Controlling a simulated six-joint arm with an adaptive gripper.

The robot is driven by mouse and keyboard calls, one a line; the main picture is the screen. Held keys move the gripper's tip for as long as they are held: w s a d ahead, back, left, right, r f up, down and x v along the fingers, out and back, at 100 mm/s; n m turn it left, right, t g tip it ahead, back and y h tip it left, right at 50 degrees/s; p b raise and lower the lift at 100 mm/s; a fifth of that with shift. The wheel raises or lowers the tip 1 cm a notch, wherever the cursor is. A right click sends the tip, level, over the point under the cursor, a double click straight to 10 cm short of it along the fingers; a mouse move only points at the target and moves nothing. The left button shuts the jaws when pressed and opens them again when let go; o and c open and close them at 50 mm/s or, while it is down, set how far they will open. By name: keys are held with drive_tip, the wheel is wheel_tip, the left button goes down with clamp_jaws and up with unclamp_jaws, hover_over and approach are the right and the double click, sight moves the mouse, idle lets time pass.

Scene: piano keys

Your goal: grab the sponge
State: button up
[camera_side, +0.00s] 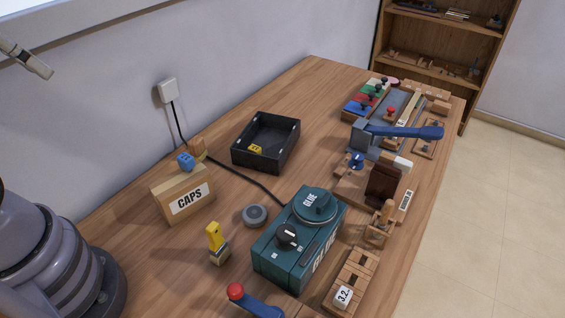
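I cannot pick out a sponge with certainty. A small yellow piece (256,149) lies inside the black open tray (237,158) at the middle back of the table. A yellow upright piece on a grey and tan block (215,240) stands on the table at the front left. What looks like the tip of my gripper (38,67) shows at the upper left edge, high above the table and far from both yellow things. Most of it is out of the picture, so its opening cannot be told.
A CAPS box (184,196) with a blue piece on top stands left of centre. A teal GLUE machine (300,240) stands at the front. A grey round disc (255,214) lies between them. A black cable (240,175) crosses the wooden table. Several wooden fixtures line the right side.

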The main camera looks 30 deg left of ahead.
idle(0.4)
drive_tip(key=o, duration=0.5)
drive_tip(key=shift+c, duration=0.2)
drive_tip(key=n+t+y, duration=0.1)
drive_tip(key=t, duration=0.4)
hover_over(195, 140)
drive_tip(key=s+d, duration=0.2)
drive_tip(key=d, duration=0.1)
wheel_tip(195, 140, down, 23)
drive_tip(key=s+f+t, duration=0.1)
drive_tip(key=f, duration=0.2)
drive_tip(key=s+a+f+y, duration=0.1)
drive_tip(key=f, duration=0.3)
drive_tip(key=s+a+f+n+t, duration=0.1)
drive_tip(key=s+f, duration=0.1)
drive_tip(key=f, duration=0.2)
drive_tip(key=shift+t, duration=0.3)
drive_tip(key=shift+x, duration=3.7)
